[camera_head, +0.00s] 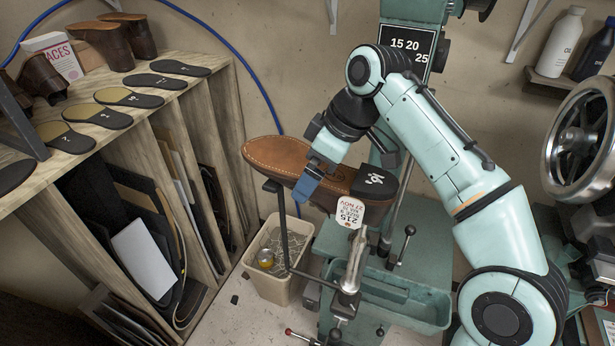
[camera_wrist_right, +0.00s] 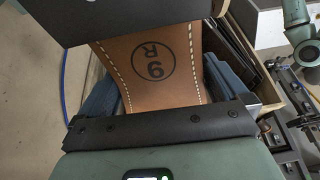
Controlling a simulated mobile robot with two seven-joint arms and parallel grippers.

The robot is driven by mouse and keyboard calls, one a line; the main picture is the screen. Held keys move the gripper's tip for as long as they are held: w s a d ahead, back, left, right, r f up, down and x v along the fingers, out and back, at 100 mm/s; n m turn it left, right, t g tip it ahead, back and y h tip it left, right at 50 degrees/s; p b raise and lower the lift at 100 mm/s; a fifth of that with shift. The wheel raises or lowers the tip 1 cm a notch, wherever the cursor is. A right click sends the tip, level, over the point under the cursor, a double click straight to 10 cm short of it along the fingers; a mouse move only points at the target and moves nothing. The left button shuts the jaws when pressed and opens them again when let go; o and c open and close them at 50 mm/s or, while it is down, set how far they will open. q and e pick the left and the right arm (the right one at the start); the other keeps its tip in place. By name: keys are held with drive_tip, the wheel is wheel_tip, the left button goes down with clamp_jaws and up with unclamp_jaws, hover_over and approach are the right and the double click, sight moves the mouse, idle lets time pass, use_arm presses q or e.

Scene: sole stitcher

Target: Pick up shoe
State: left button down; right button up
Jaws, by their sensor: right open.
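A brown shoe (camera_head: 265,156) lies sole up on the stitcher's stand, with pale stitching round its edge and a black heel (camera_head: 375,183) at the right. The heel fills the top of that view. My left gripper is not in view.
A wooden shelf unit (camera_head: 205,125) at the left holds several soles and brown shoes. A bin (camera_head: 262,280) stands below the shoe's toe. The green stitcher (camera_head: 415,12) rises behind, and a metal handwheel (camera_head: 585,140) is at the right.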

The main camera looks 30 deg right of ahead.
drive_tip(key=x, duration=0.2)
drive_tip(key=shift+a+f+b, duration=0.1)
drive_tip(key=shift+f+b, duration=0.2)
drive_tip(key=shift+f, duration=0.05)
drive_tip(key=shift+w, duration=0.1)
drive_tip(key=shift+r, duration=0.15)
drive_tip(key=c, duration=0.9)
